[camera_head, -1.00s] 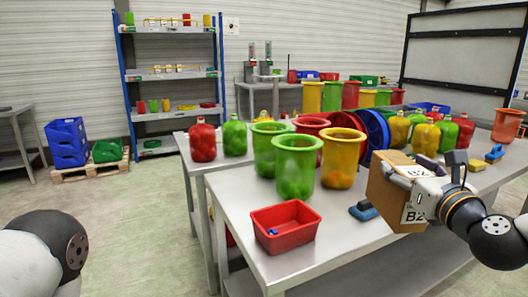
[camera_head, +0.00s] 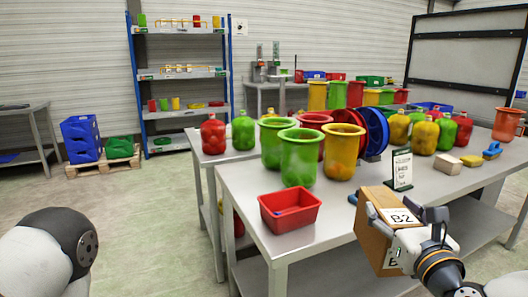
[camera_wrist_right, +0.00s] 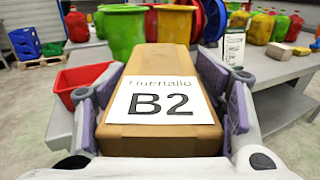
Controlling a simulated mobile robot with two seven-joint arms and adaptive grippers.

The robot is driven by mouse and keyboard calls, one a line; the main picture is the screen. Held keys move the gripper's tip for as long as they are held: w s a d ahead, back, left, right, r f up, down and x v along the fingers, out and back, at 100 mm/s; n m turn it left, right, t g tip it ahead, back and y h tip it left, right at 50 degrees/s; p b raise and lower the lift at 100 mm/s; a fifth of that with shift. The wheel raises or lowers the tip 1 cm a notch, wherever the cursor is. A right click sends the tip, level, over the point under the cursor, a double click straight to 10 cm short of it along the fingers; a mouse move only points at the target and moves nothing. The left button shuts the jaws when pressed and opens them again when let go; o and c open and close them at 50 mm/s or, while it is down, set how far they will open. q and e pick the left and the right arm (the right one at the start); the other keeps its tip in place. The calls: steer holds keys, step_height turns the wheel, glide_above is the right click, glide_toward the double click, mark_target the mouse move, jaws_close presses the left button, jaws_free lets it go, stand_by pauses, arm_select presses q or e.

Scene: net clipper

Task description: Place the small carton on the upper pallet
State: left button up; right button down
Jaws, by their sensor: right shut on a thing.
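The small carton (camera_head: 372,232) is a brown box with a white label reading B2. It is at the lower right of the head view, in front of the table's near edge. It fills the middle of the right wrist view (camera_wrist_right: 160,58). My right gripper (camera_wrist_right: 162,112) is shut on it, with purple-grey finger pads against both sides. A wooden pallet (camera_head: 72,172) stands on the floor at the far left; I cannot tell whether it is the upper one. My left arm shows at the lower left, but its gripper is out of view.
A grey table (camera_head: 330,205) bears a red bin (camera_head: 290,210), green and yellow pots and several jars. A small sign (camera_head: 401,170) stands behind the carton. Blue crates (camera_head: 80,138) and a green crate (camera_head: 119,146) sit on the pallet. The floor at left is open.

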mark_target(370, 262)
steer(key=s+a+f, duration=0.7)
steer(key=s+f, duration=0.1)
steer(key=s, duration=0.3)
steer(key=shift+s+a+f, duration=0.15)
steer(key=shift+a, duration=0.05)
